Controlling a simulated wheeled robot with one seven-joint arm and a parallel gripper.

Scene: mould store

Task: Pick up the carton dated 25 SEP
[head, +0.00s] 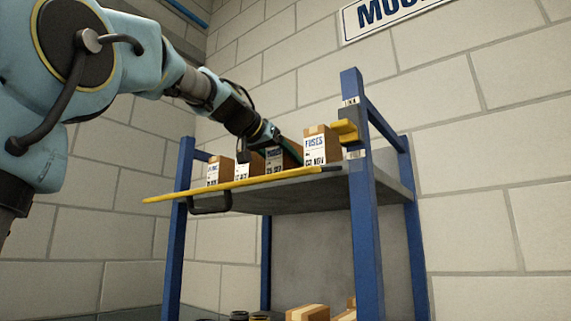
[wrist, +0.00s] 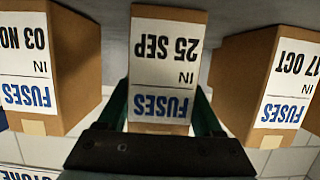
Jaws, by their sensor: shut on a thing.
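The carton dated 25 SEP (wrist: 165,55) is a brown box with a white FUSES label, upside down in the middle of the wrist view. My gripper (wrist: 162,108) is shut on it, with one dark green finger along each side. In the head view the held carton (head: 278,161) is second from the right in the row, and my gripper (head: 270,138) comes down on it from the upper left, hiding part of it. I cannot tell whether its base touches the shelf.
A 03 NOV carton (wrist: 45,65) and a 17 OCT carton (wrist: 262,85) stand close on either side. The blue-posted rack's shelf (head: 315,193) has a yellow bar (head: 240,183) along its front. More cartons (head: 308,312) lie below. A blue post (head: 364,210) stands at right.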

